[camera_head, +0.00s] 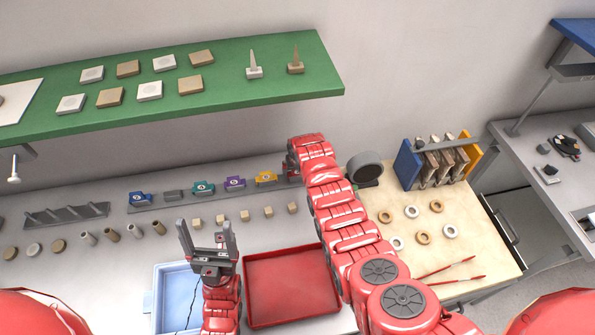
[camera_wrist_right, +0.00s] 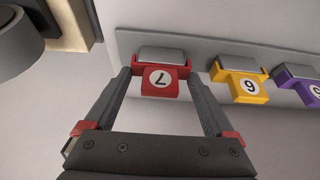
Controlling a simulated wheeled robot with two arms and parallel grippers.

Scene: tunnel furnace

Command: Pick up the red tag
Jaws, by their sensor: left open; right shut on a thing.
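The red tag (camera_wrist_right: 155,80) carries a 7 and shows in the right wrist view against a grey block on the rail. My right gripper (camera_wrist_right: 163,72) is shut on it, one finger on each side. In the head view my right arm hides the tag, and the right gripper's fingers cannot be made out there. My left gripper (camera_head: 205,225) is open and empty, pointing up the picture near the blue tray (camera_head: 158,303).
The yellow tag (camera_head: 265,178), purple tag (camera_head: 235,183), teal tag (camera_head: 203,187) and blue tag (camera_head: 140,198) share the rail. A grey block (camera_head: 174,195) there is bare. A red tray (camera_head: 290,285) lies in front. A dark round object (camera_head: 366,166) stands right of the arm.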

